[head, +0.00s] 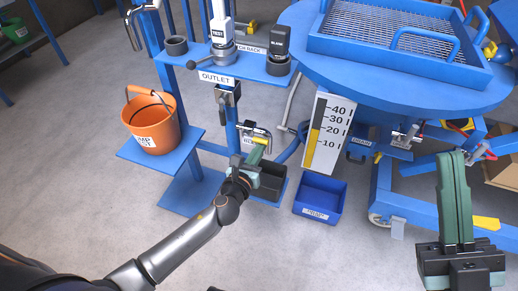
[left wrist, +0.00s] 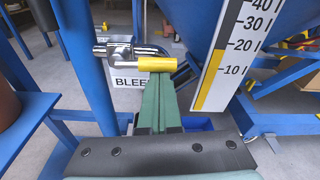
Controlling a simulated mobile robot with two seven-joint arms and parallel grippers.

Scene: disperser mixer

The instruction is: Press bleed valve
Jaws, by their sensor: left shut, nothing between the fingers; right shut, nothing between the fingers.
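The bleed valve (left wrist: 125,50) is a chrome fitting with a yellow handle (left wrist: 158,64), mounted above a white label reading "BLEE". In the head view the valve (head: 262,136) shows near the middle, just beyond my left gripper. My left gripper (head: 256,155) is shut and empty. In the left wrist view its green fingertips (left wrist: 160,80) lie just below the yellow handle; I cannot tell if they touch it. My right gripper (head: 452,160) is shut and empty at the far right, pointing up, away from the valve.
An orange bucket (head: 152,120) stands on a blue shelf to the left. A black bin (head: 268,184) and a blue bin (head: 320,196) sit below the valve. A level gauge (head: 328,132) stands to its right. A round blue table (head: 400,85) fills the upper right.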

